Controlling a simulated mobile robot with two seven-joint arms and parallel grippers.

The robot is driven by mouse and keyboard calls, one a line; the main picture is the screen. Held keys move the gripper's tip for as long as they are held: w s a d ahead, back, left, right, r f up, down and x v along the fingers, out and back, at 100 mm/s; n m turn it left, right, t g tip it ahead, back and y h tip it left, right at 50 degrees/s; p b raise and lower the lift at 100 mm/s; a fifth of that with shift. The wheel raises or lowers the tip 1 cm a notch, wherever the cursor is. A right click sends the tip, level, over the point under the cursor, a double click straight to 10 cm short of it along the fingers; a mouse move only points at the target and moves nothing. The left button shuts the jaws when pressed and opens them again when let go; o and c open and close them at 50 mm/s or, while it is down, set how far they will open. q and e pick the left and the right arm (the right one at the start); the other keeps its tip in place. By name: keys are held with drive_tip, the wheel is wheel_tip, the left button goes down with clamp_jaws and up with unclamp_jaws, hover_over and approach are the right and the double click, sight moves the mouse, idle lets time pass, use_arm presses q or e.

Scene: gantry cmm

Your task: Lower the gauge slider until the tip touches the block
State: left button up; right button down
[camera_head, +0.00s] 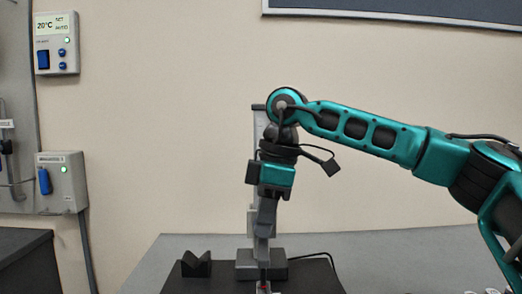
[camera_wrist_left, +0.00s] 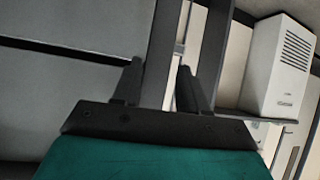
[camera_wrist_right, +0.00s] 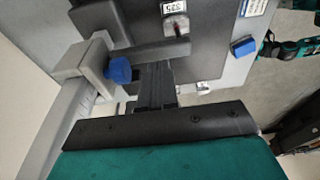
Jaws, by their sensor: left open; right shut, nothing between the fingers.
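The gauge has a pale upright column (camera_head: 258,150) on a dark grey base (camera_head: 247,264). In the right wrist view its slider (camera_wrist_right: 85,65) rides the column (camera_wrist_right: 62,125), with a blue knob (camera_wrist_right: 118,69) and a dark arm (camera_wrist_right: 155,53) reaching right. A small block (camera_wrist_right: 174,8) labelled 325 lies beyond that arm, with a red spot near it; whether the tip touches it I cannot tell. My right gripper (camera_head: 264,250) points down in front of the column, shut and empty, its fingers (camera_wrist_right: 155,85) close by the slider arm. My left gripper (camera_wrist_left: 162,88) is open and empty, seen only in its wrist view.
A dark V-block (camera_head: 196,264) stands left of the gauge on a black plate. The grey table (camera_head: 410,256) is mostly clear to the right. Wall boxes (camera_head: 62,182) hang at the left. A white vented unit (camera_wrist_left: 279,65) is near my left gripper.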

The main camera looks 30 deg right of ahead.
sight(265, 246)
wheel_tip(265, 246, up, 5)
drive_tip(key=p, duration=0.3)
drive_tip(key=shift+r+p, duration=0.1)
drive_tip(key=shift+p, duration=0.25)
idle(0.4)
